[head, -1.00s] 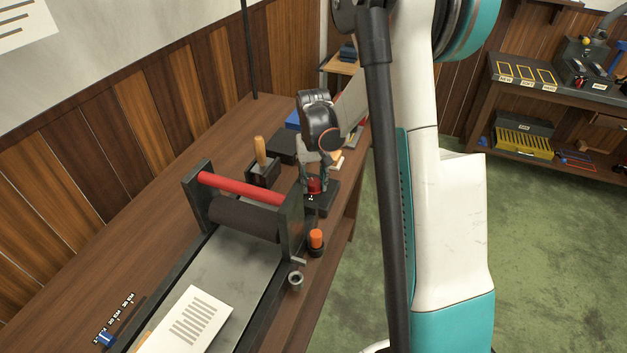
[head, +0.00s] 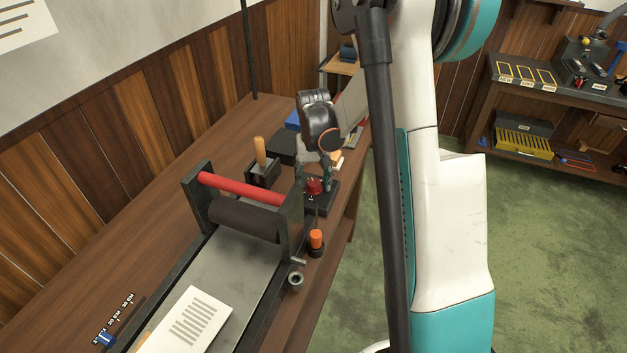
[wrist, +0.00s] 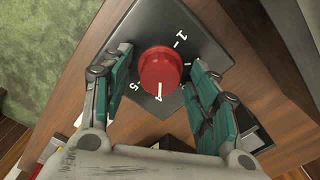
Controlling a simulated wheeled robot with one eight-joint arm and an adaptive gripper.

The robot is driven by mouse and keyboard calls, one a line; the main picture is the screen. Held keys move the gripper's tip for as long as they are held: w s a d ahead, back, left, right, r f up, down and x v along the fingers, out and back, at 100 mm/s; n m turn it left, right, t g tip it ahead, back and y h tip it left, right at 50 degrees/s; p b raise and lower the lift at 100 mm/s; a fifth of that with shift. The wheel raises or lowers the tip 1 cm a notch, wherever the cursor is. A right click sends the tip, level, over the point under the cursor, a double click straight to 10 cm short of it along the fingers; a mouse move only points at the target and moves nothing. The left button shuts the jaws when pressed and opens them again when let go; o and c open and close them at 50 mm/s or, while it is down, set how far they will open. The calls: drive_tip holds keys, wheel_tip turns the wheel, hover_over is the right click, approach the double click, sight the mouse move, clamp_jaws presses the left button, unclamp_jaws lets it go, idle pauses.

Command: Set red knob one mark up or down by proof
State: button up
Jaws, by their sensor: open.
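The red knob (wrist: 160,70) stands on a dark plate (wrist: 150,22) with white marks and numerals; 1, 4 and 5 can be read in the wrist view. A short white line shows at the knob's edge by the 4. My gripper (wrist: 162,82) is open, with one teal-padded finger on each side of the knob and a visible gap to it. In the head view the red knob (head: 314,187) sits on its plate beside the press, under my gripper (head: 314,176). A printed sheet (head: 186,322), perhaps the proof, lies on the press bed.
The press with a red bar (head: 240,188) and dark roller (head: 243,218) stands left of the knob. An orange-capped item (head: 316,239) and a metal ring (head: 295,279) are near the bench edge. A wooden-handled tool (head: 260,152) stands behind the press.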

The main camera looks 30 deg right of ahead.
sight(314, 181)
wheel_tip(314, 181, up, 12)
idle(0.6)
idle(0.4)
